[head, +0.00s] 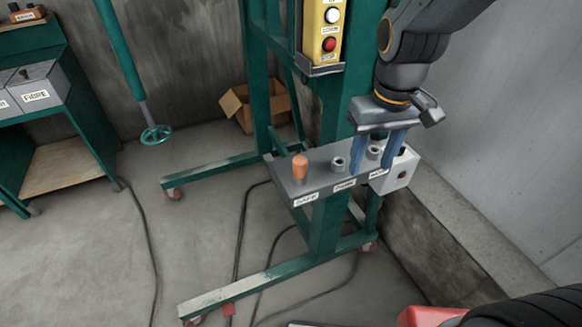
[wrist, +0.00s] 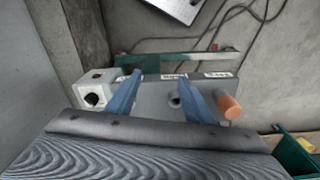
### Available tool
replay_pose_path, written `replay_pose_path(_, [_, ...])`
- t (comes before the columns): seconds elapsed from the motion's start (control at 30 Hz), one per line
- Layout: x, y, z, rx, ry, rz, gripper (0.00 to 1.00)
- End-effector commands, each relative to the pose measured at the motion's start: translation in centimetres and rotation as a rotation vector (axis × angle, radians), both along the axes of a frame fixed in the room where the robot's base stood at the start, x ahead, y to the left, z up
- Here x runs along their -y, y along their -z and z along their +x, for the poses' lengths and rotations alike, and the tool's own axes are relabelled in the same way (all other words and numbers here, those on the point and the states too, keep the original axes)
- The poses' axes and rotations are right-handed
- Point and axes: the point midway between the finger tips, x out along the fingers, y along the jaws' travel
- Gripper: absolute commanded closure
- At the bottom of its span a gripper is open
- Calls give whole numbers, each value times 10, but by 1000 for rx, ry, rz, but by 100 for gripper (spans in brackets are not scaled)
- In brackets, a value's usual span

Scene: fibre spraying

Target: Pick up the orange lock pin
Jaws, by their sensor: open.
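The orange lock pin (head: 299,167) stands upright at the SAFE label, at the left end of the grey bracket (head: 325,178) on the green frame. In the wrist view the orange lock pin (wrist: 229,107) is at the right, outside my fingers. My gripper (head: 378,170) is open, with its two blue fingers pointing down over the bracket's right part. The fingers are empty and to the right of the pin in the head view. In the wrist view my gripper (wrist: 160,80) has an empty socket (wrist: 175,99) between its fingers.
Two empty sockets (head: 338,164) sit right of the pin. A white box with a dark knob (head: 396,172) is at the bracket's right end. A yellow button panel (head: 323,32) hangs above. A cardboard box (head: 254,106) and cables lie on the floor.

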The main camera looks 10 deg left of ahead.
Motion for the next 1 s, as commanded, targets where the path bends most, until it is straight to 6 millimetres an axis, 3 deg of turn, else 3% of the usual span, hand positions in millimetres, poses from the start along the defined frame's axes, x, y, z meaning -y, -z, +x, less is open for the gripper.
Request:
replay_pose_path(0.03, [-29, -12, 4, -7, -86, -4, 52])
replay_pose_path(0.2, [-100, -40, 2, -34, -306, -17, 52])
replay_pose_path(0.4, [-144, -58, -7, -52, -443, -28, 52])
replay_pose_path(0.57, [-151, -51, -10, -58, -468, -31, 52])
replay_pose_path(1.0, [-147, -5, -10, -59, -464, -31, 52])
